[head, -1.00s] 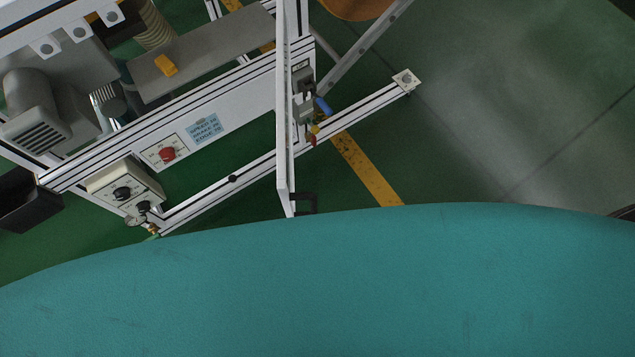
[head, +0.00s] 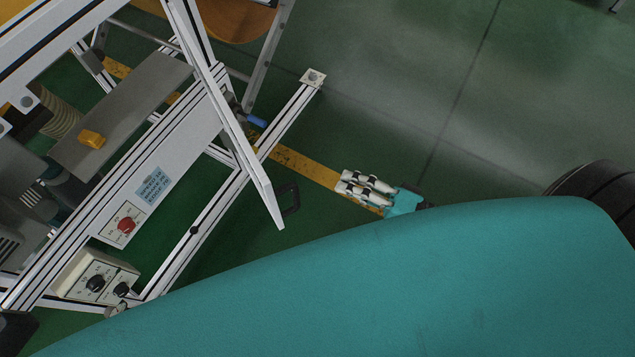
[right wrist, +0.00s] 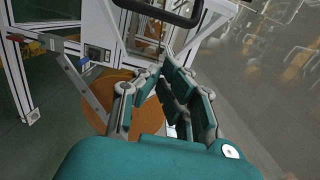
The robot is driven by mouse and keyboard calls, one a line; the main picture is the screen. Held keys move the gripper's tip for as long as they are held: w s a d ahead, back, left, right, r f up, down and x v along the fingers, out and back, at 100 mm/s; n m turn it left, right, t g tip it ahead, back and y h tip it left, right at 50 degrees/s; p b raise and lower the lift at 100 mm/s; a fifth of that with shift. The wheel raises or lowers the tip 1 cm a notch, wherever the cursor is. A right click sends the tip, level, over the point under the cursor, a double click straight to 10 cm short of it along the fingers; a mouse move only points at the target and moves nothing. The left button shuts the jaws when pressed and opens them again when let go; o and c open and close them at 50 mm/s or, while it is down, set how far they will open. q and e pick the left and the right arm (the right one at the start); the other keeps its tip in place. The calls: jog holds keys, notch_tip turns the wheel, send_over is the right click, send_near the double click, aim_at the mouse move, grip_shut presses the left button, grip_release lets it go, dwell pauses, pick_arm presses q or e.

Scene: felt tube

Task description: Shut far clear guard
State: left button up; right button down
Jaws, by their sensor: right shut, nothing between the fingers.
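The far clear guard (head: 232,125) shows nearly edge-on in the head view as a white-framed panel. It stands open, swung out from the machine frame. Its black handle (head: 290,199) is near the free lower end. In the right wrist view the handle (right wrist: 160,12) crosses the top, beyond the fingers. My right gripper (head: 343,186) is shut and empty, to the right of the handle and apart from it in the head view. Its fingers (right wrist: 160,65) also show in the right wrist view. My left gripper is not in view.
The machine's white frame (head: 195,225) runs diagonally, with a control box (head: 95,278) and red knob (head: 127,225) at left. A round wooden top (head: 236,18) lies behind the guard. Open green floor (head: 430,90) lies to the right.

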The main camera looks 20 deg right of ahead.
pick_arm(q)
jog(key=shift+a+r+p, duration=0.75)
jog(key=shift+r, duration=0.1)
pick_arm(e)
jog(key=w+a, duration=0.2)
jog(key=a, duration=0.4)
jog(key=shift+w, duration=0.15)
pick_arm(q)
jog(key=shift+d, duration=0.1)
